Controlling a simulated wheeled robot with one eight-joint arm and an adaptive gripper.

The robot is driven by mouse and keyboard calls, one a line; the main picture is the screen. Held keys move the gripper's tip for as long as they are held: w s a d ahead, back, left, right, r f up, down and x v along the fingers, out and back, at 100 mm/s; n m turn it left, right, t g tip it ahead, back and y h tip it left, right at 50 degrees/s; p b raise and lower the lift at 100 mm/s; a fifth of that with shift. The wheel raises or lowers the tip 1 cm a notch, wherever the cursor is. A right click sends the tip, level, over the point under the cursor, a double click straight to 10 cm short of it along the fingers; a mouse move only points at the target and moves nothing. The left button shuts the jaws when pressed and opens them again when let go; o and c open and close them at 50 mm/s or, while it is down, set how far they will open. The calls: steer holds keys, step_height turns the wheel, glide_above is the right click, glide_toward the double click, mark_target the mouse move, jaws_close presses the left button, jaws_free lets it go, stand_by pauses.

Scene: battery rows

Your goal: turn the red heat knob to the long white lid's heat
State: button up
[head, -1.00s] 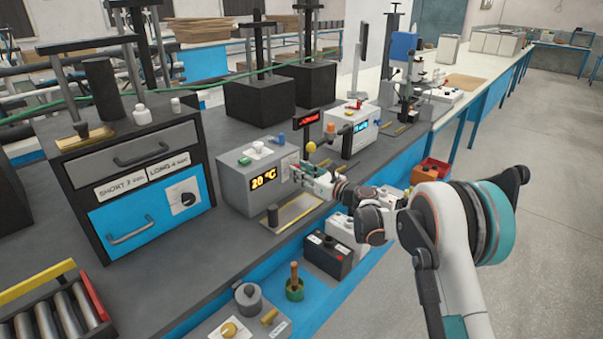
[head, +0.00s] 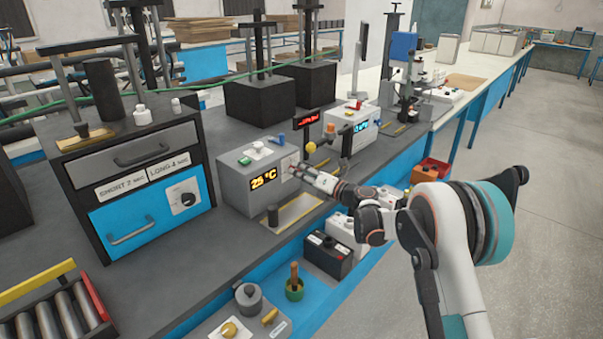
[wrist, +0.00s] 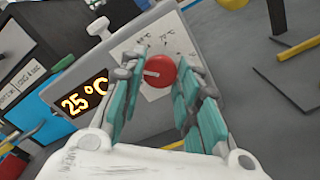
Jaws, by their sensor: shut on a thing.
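The red heat knob (wrist: 161,71) is on the face of a grey heater box (head: 232,187), with a white pointer mark on it. In the wrist view, my gripper (wrist: 160,80) has its teal-padded fingers on both sides of the knob, shut on it. The lit display (wrist: 82,103) reads 25 °C; it also shows in the head view (head: 264,180). A white card (wrist: 150,55) with handwriting lies behind the knob, too blurred to read. In the head view my gripper (head: 296,169) covers the knob. I cannot pick out a long white lid for certain.
A drawer cabinet (head: 125,165) labelled SHORT and LONG stands to the left. A second display box (head: 352,130) stands behind my gripper. Dark and white batteries (head: 326,256) sit below the bench edge.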

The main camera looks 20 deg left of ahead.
steer(key=m, duration=0.4)
steer(key=shift+m, duration=0.3)
steer(key=m, duration=0.4)
steer(key=shift+m, duration=0.3)
steer(key=o, duration=1.1)
steer(key=v, duration=1.2)
steer(key=shift+f, duration=0.1)
